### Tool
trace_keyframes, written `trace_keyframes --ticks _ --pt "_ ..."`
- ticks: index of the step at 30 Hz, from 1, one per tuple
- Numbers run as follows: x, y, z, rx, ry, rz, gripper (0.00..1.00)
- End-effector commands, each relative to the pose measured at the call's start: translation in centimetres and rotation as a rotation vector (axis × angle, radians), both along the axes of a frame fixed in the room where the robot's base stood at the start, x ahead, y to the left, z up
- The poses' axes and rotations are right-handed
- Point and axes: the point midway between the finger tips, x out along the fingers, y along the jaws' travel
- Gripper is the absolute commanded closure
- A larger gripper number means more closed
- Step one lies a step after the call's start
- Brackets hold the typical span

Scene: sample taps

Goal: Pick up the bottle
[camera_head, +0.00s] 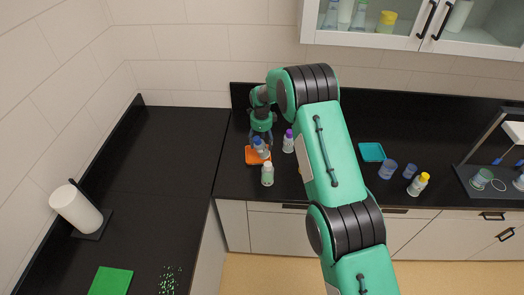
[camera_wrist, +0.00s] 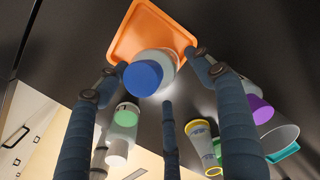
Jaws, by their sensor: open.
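A white bottle with a blue cap (camera_wrist: 143,78) stands on an orange tray (camera_wrist: 128,42); in the head view the same bottle (camera_head: 261,149) shows at the orange tray's (camera_head: 249,161) right part. My gripper (camera_head: 262,138) is above it, with its fingers open and spread around the capped end. In the wrist view the gripper (camera_wrist: 160,80) has a finger on either side and one nearer the camera; I cannot tell whether any touches the bottle.
A turquoise tray (camera_head: 371,152), blue cups (camera_head: 387,169) and a yellow-capped bottle (camera_head: 418,185) stand farther right on the black counter. A paper roll (camera_head: 76,211) and green board (camera_head: 111,281) are left. The left counter's middle is clear.

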Motion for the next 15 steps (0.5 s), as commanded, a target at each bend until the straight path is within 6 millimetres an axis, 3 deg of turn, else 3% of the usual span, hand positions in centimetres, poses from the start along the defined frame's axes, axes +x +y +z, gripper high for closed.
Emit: trace_keyframes --ticks 7,15 --pt "0.0 0.0 -0.7 -0.001 0.002 0.000 0.32" --pt "0.0 -0.1 -2.9 -0.001 0.002 0.000 0.32"
